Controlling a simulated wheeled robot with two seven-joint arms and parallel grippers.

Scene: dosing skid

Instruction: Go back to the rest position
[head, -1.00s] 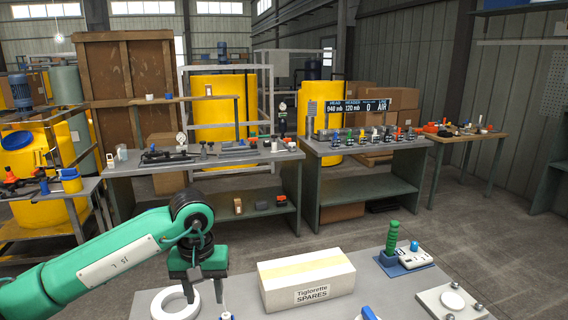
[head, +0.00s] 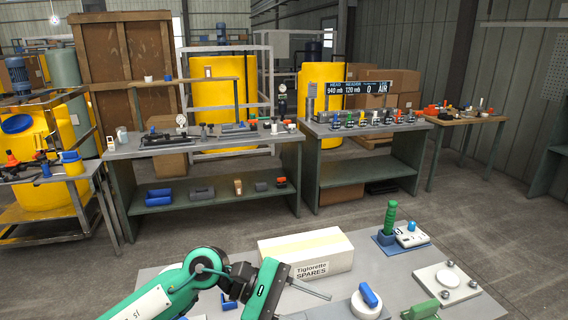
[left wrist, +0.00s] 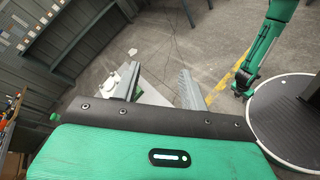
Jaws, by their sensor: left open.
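My left gripper (head: 322,290) is at the bottom middle of the head view, in front of the white Tiglorette SPARES box (head: 325,257). It is turned on its side with its fingers pointing right. In the left wrist view its two fingers (left wrist: 158,88) stand wide apart with nothing between them, so it is open and empty. My green right arm (left wrist: 262,42) shows at the upper right of the left wrist view, close to my round dark base. Its far end is too small to tell the jaw state. The head view does not clearly show my right gripper.
The near grey table (head: 395,272) holds a green-handled tool on a blue base (head: 389,232), a white plate (head: 448,283), a blue-handled round part (head: 368,297) and a green handle (head: 420,310). Benches stand behind, with open floor (head: 250,222) between.

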